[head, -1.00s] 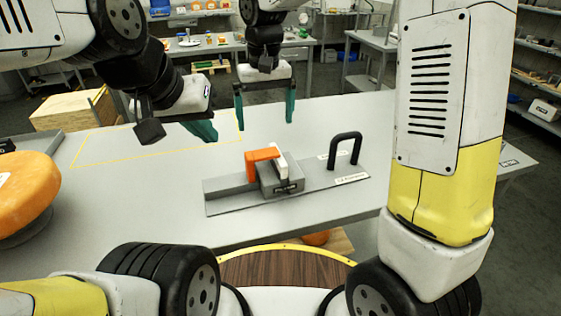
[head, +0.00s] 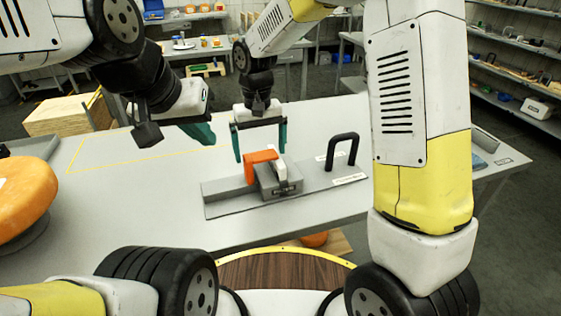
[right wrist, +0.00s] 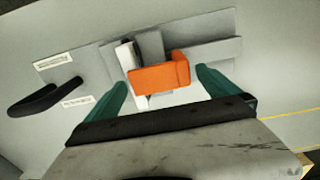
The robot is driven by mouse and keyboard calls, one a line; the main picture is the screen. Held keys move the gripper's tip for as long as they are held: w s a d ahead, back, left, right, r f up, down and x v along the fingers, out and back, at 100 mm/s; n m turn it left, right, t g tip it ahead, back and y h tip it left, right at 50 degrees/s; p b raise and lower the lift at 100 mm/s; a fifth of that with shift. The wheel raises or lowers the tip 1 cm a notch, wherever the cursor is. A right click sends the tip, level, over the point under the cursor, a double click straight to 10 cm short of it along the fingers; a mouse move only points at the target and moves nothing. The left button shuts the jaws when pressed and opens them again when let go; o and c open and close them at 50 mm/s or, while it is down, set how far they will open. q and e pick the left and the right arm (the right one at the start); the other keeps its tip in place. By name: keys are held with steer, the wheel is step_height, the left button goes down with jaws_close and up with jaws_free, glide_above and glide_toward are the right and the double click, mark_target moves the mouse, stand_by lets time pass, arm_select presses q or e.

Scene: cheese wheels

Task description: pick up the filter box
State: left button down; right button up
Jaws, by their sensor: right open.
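A grey block (head: 285,187) with an orange angled piece (head: 261,156) and a white upright piece (head: 280,170) sits on a flat grey base plate (head: 225,202) on the table; I take this assembly to be the filter box, as its label is unreadable. My right gripper (head: 260,152) is open, its teal fingers on either side of the orange piece. In the right wrist view the orange piece (right wrist: 158,78) lies between the open fingers, not gripped. My left gripper (head: 200,132) hangs over the table to the left, with only one teal finger clearly visible.
A black arched handle (head: 343,148) stands on the plate's right end, beside white labels. A large orange cheese wheel (head: 25,195) is at the left edge. A wooden box (head: 60,116) stands behind.

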steer(key=c, duration=1.6)
steer(key=shift+r, duration=0.1)
steer(key=c, duration=0.4)
steer(key=shift+r, duration=0.1)
